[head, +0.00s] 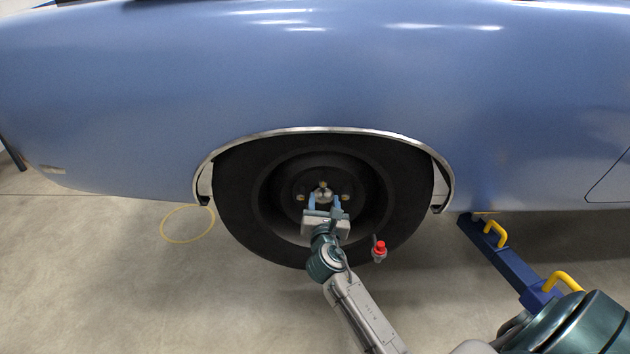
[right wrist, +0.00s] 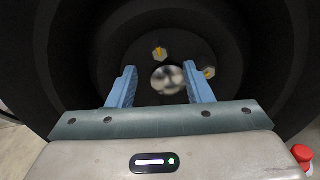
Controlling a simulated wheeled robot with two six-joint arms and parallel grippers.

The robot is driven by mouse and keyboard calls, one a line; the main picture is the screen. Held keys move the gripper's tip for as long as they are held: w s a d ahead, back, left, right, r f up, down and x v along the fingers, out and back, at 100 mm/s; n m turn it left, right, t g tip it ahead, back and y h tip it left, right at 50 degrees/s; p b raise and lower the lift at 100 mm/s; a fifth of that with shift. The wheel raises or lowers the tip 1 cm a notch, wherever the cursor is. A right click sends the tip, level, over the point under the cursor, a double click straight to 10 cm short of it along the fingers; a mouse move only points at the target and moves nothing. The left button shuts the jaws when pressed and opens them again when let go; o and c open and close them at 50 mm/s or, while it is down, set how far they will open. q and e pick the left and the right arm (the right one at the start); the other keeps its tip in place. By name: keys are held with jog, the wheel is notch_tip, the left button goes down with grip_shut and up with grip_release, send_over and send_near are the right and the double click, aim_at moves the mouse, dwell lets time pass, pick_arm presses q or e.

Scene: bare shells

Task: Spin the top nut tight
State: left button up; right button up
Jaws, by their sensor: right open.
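The black wheel (head: 235,200) of the blue car has a round silver hub centre (right wrist: 167,78) with nuts around it. The top nut (head: 323,184) sits just above the hub centre; in the right wrist view this upper nut (right wrist: 160,52) is grey with a yellowish middle. Another nut (right wrist: 208,72) is to its right, and a left nut (head: 300,197) shows in the head view. My right gripper (head: 324,204) is open, its blue fingers pointing at the hub, below the top nut and with nothing seen between them. Any contact is unclear. My left gripper is not in view.
The blue car body (head: 330,80) and chrome arch frame the wheel. A blue jack (head: 515,268) with yellow handles is at right. A yellow ring (head: 187,240) is at the lower left. A small red-topped piece (head: 380,248) shows right of my gripper; its support is unclear.

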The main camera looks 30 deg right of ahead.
aim_at(323, 186)
jog(key=x, duration=0.8)
jog(key=shift+w+d+f, duration=0.1)
jog(key=shift+w+d, duration=0.05)
jog(key=shift+w, duration=0.2)
jog(key=c, duration=1)
